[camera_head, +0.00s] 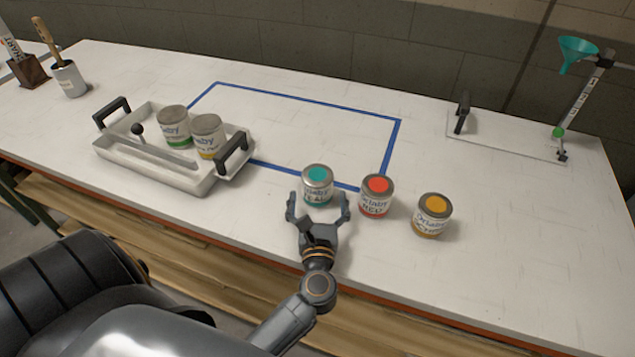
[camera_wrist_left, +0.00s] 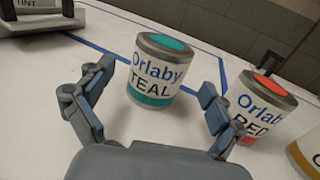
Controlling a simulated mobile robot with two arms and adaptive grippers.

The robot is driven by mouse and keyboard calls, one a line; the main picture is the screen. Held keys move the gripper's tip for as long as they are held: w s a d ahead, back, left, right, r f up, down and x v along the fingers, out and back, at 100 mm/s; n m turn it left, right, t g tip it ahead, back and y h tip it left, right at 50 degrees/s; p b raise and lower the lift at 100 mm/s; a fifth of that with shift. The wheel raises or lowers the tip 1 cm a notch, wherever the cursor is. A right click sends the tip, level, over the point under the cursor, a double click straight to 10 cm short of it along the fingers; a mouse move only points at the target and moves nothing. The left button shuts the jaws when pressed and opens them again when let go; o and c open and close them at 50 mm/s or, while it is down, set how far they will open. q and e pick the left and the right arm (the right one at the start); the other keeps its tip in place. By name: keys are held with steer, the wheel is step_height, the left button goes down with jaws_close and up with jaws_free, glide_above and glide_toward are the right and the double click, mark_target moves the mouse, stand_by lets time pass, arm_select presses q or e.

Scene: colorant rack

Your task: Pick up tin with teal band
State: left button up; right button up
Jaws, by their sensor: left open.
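The tin with the teal band (camera_head: 317,185) stands upright on the white table, with a teal disc on its lid. It also shows in the left wrist view (camera_wrist_left: 155,72), where its label reads "Orlaby TEAL". My left gripper (camera_head: 318,207) is open at the near side of this tin, with one finger to each side. In the left wrist view the fingers (camera_wrist_left: 150,105) spread left and right of the tin and show gaps to it. My right gripper is not in view.
A red tin (camera_head: 376,196) stands close to the right of the teal tin, near my right-hand finger. A yellow tin (camera_head: 432,215) stands further right. A white tray (camera_head: 150,172) with two tins is at left. The blue-taped rectangle (camera_head: 300,103) behind is mostly bare.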

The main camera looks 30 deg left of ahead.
mark_target(317, 194)
arm_select(q)
steer(key=p+x, duration=0.1)
steer(key=x, duration=0.3)
steer(key=shift+w+a+f, duration=0.1)
steer(key=shift+w+a, duration=0.05)
steer(key=shift+a, duration=0.05)
steer(key=shift+d, duration=0.1)
steer(key=shift+c, duration=0.9)
steer(key=c, duration=1.2)
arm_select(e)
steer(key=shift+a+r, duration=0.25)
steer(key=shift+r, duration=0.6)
